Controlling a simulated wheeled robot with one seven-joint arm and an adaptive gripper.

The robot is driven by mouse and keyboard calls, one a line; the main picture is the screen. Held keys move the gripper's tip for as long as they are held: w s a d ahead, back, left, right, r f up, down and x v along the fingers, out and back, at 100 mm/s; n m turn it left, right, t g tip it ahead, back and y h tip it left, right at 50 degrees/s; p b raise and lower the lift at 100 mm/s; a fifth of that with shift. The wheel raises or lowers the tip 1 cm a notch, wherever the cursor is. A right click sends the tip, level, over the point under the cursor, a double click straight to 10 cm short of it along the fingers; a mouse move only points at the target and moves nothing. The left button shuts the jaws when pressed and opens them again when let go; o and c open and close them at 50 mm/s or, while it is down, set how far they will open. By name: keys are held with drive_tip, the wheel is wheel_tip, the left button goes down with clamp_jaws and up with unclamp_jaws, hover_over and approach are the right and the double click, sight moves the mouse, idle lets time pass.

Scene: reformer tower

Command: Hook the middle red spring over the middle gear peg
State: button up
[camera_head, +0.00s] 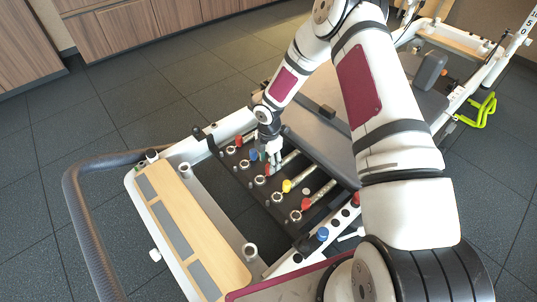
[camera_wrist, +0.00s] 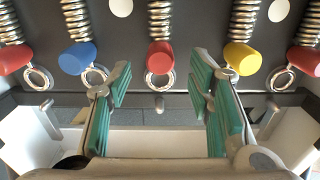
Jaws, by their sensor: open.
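The middle red spring has a red cap (camera_wrist: 160,54), with its coil above and a metal ring below in the wrist view. The ring hangs free, a little short of the middle gear peg (camera_wrist: 160,104), a small grey stub on the dark bar. In the head view the middle spring's red cap (camera_head: 267,170) is beside my gripper (camera_head: 273,158). In the wrist view my gripper (camera_wrist: 161,86) is open and empty, its green-padded fingers on either side of the middle ring and not touching it.
A blue-capped spring (camera_wrist: 77,58) and a yellow-capped spring (camera_wrist: 242,58) flank the middle one closely. Further red caps (camera_wrist: 14,58) (camera_wrist: 304,61) sit at both ends. The reformer's wooden footplate (camera_head: 180,225) and curved dark bar (camera_head: 85,225) lie to the left in the head view.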

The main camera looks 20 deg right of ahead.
drive_tip(key=shift+f+b, duration=0.65)
drive_tip(key=shift+f, duration=1.7)
clamp_jaws()
